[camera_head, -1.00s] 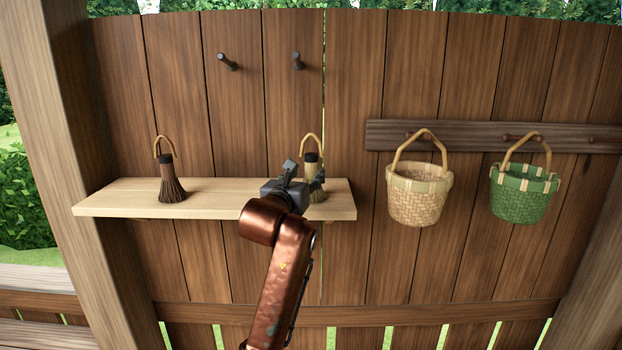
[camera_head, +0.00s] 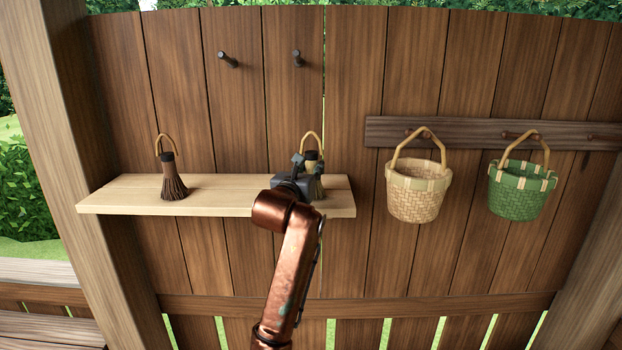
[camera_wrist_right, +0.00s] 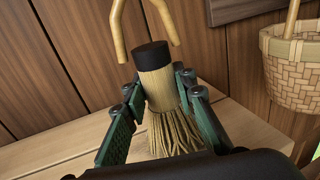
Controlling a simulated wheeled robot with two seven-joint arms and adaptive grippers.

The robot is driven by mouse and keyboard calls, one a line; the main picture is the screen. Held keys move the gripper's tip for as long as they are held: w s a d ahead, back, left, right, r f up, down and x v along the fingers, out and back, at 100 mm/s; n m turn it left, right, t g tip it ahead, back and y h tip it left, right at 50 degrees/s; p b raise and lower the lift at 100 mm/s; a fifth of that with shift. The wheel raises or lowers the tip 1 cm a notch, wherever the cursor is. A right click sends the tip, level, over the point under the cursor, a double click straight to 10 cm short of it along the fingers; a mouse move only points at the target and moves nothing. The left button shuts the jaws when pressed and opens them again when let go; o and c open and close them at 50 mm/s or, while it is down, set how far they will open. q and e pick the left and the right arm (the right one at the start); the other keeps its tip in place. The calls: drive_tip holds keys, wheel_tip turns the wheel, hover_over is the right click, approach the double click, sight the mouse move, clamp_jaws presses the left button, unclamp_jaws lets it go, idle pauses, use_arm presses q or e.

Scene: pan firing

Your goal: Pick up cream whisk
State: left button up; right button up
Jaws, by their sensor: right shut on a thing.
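The cream whisk (camera_wrist_right: 154,76) stands upright on the shelf, with a dark cap, a pale handle, pale bristles and a tan loop on top. In the head view its tan loop (camera_head: 311,138) rises above my right gripper (camera_head: 308,172), which hides much of it. In the right wrist view my right gripper (camera_wrist_right: 158,100) has its green-padded fingers on both sides of the whisk's handle, shut on it. A dark brown whisk (camera_head: 173,180) with a similar loop stands upright on the left part of the shelf. My left gripper is not in view.
The pale wooden shelf (camera_head: 120,195) is clear between the two whisks. Two empty pegs (camera_head: 297,60) stick out of the fence above. To the right, a cream basket (camera_head: 416,195) and a green basket (camera_head: 518,195) hang from a dark rail (camera_head: 460,134).

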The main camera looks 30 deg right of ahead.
sight(310, 158)
drive_tip(key=shift+a, duration=0.1)
clamp_jaws()
drive_tip(key=shift+r, duration=0.2)
drive_tip(key=shift+r+b, duration=0.25)
drive_tip(key=shift+b, duration=0.05)
wheel_tip(310, 158, up, 2)
drive_tip(key=shift+r+b, duration=0.2)
drive_tip(key=shift+b, duration=0.55)
drive_tip(key=s+a+r+b, duration=0.4)
drive_tip(key=s+a+r, duration=0.5)
drive_tip(key=a, duration=0.1)
drive_tip(key=shift+s+r, duration=0.35)
drive_tip(key=shift+r, duration=0.05)
